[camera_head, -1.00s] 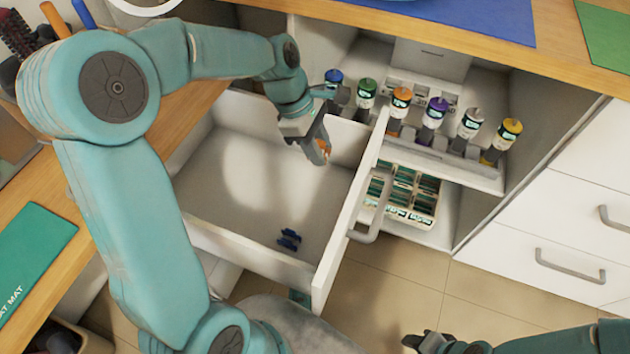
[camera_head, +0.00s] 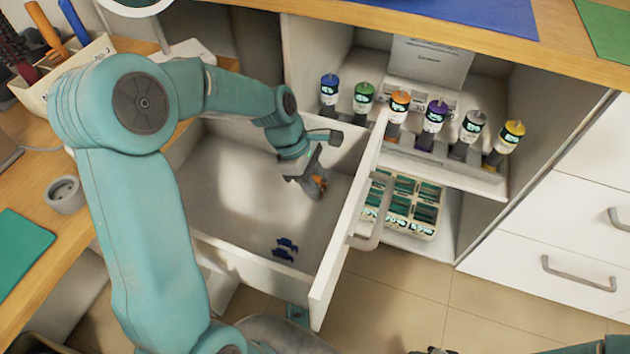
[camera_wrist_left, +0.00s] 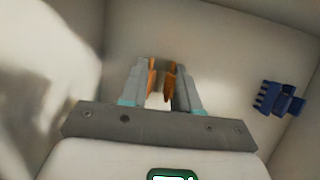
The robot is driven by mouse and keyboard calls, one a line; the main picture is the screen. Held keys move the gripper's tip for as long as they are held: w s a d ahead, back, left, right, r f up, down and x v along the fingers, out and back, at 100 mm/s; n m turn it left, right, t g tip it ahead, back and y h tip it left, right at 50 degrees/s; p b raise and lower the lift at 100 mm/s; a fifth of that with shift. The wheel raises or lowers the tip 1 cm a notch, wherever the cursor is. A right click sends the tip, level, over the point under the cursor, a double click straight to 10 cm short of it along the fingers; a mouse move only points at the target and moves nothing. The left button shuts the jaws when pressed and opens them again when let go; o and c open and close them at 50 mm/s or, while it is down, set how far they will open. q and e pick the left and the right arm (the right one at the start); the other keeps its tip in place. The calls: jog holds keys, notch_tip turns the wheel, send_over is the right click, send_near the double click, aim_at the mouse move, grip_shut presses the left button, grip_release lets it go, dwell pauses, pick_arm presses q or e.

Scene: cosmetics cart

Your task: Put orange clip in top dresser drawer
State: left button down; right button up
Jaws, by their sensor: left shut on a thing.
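The orange clip (camera_head: 319,182) is between the fingers of my left gripper (camera_head: 316,187), inside the open white drawer (camera_head: 230,235). In the left wrist view, orange parts of the clip (camera_wrist_left: 169,82) show between the two grey fingers of the left gripper (camera_wrist_left: 160,88), above the pale drawer floor. The fingers hide part of the clip. A blue clip (camera_head: 285,249) lies on the drawer floor near the front; it also shows at the right of the left wrist view (camera_wrist_left: 279,99). Only a dark tip of my right gripper (camera_head: 430,350) shows at the bottom edge.
The drawer's front panel with its handle (camera_head: 372,215) stands right of my left gripper. Several colour-capped bottles (camera_head: 435,122) stand on a shelf beyond it, above a divided tray (camera_head: 405,203). Closed drawers (camera_head: 555,225) are at the right. The drawer floor around the gripper is mostly clear.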

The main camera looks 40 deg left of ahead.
pick_arm(q)
jog(key=c, duration=0.8)
grip_release()
jog(key=shift+p+v, duration=2.35)
jog(key=shift+v, duration=3.75)
